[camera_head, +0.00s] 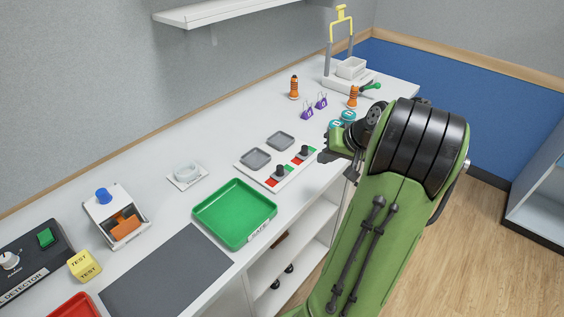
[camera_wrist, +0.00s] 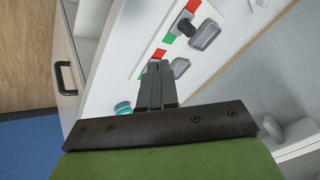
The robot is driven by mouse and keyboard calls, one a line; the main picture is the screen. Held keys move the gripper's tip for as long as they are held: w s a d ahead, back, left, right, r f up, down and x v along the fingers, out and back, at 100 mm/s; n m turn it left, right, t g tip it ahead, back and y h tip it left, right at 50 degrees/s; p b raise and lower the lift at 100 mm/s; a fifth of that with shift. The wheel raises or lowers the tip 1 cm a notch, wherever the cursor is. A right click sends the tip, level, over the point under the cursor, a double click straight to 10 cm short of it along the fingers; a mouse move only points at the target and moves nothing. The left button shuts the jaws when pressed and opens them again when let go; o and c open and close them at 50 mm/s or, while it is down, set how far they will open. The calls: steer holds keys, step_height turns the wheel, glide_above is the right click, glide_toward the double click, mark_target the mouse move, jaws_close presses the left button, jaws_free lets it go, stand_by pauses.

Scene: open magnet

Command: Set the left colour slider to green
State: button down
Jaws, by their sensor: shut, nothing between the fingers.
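The white slider panel (camera_head: 250,165) lies on the counter, with two red-and-green sliders along its near edge. The left slider's black knob (camera_head: 279,171) stands around its middle, with red to its left and green to its right; its exact setting is unclear. This knob also shows in the wrist view (camera_wrist: 186,27). The right slider's knob (camera_head: 304,151) shows in the head view; my gripper hides it in the wrist view. My gripper (camera_head: 322,157) is shut and empty beside the panel's right end, apart from the left knob. Its fingertips show in the wrist view (camera_wrist: 154,66).
Two grey pads (camera_head: 256,158) lie behind the sliders. A green tray (camera_head: 235,208) stands left of the panel. Teal round items (camera_head: 348,115) stand near my gripper, with purple clips (camera_head: 307,112) and orange-striped posts (camera_head: 294,88) behind.

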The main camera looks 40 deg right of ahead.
steer(key=b, duration=0.3)
glide_toward(285, 172)
steer(key=d+f, duration=0.2)
steer(key=f, duration=0.1)
steer(key=shift+s+d+f, duration=0.15)
steer(key=shift+d+f, duration=0.05)
steer(key=shift+f, duration=0.05)
steer(key=w+a, duration=0.2)
steer(key=w, duration=0.1)
steer(key=shift+f, duration=0.35)
steer(key=shift+w+a, duration=0.25)
steer(key=shift+r, duration=0.1)
